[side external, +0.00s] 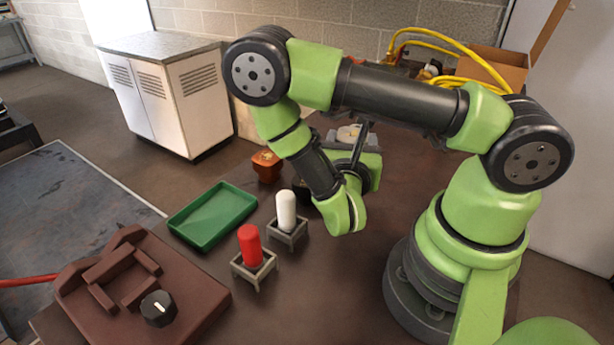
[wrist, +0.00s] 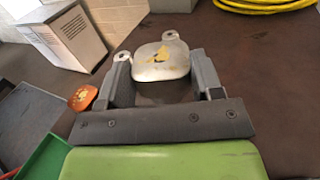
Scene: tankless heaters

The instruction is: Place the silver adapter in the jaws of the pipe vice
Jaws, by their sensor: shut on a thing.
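The silver adapter is a rounded pale metal piece with small holed ears; it shows in the wrist view (wrist: 162,62) between my two dark fingers. My gripper (wrist: 163,75) is shut on it. In the side external view the adapter (side external: 349,133) is partly hidden behind my wrist and dark fingers, over the back of the table. A brown fixture with raised bars and a black knob, seemingly the pipe vice (side external: 185,272), sits at the front left of the table, well apart from my gripper.
A green tray (side external: 212,215), an orange-brown piece (side external: 267,166), and red (side external: 250,246) and white (side external: 286,210) cylinders in square stands lie between my gripper and the brown fixture. A dark round item is partly hidden by my wrist. Yellow hose and a cardboard box (side external: 492,68) stand behind.

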